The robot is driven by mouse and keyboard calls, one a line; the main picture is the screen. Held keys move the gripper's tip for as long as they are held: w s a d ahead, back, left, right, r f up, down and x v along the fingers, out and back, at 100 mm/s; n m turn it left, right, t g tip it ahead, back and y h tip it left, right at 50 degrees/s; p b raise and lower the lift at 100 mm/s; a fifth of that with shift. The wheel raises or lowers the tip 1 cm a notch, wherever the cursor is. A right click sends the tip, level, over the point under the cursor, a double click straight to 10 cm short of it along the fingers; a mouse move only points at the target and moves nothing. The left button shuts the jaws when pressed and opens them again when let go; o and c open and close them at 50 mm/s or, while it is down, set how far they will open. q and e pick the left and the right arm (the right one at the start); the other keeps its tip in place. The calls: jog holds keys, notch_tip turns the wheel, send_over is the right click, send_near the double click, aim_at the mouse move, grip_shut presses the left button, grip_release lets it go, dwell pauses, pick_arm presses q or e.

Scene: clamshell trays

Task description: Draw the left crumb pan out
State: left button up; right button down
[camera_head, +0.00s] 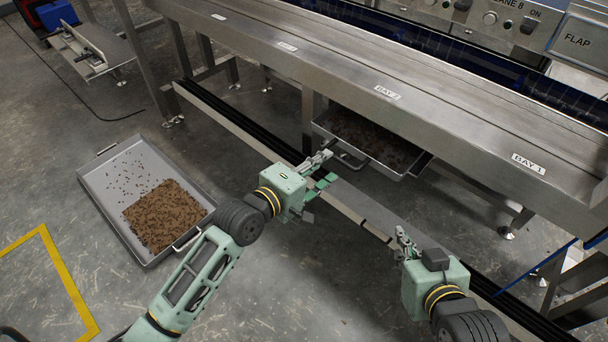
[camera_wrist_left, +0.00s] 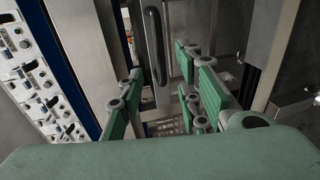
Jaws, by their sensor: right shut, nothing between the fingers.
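A grey metal crumb pan (camera_head: 412,166) with brown crumbs sits under the bench, partly hidden by the bench edge. Its handle is on the near side, close to my left gripper (camera_head: 324,170). My left gripper is open, with its fingers spread toward the pan. In the left wrist view, a dark loop handle (camera_wrist_left: 154,45) shows beyond and between the open fingers (camera_wrist_left: 168,98), apart from the pads. My right gripper (camera_head: 403,240) is shut and empty, in front of the bench and to the right of the pan.
Another grey crumb pan (camera_head: 97,190), with a heap of crumbs, lies on the floor at left. A long rail (camera_head: 235,130) runs low along the bench front. The steel bench (camera_head: 330,58) overhangs the pan. Open floor lies at the lower middle, near yellow floor tape (camera_head: 70,280).

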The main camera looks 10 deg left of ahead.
pick_arm(q)
jog(key=v, duration=0.8)
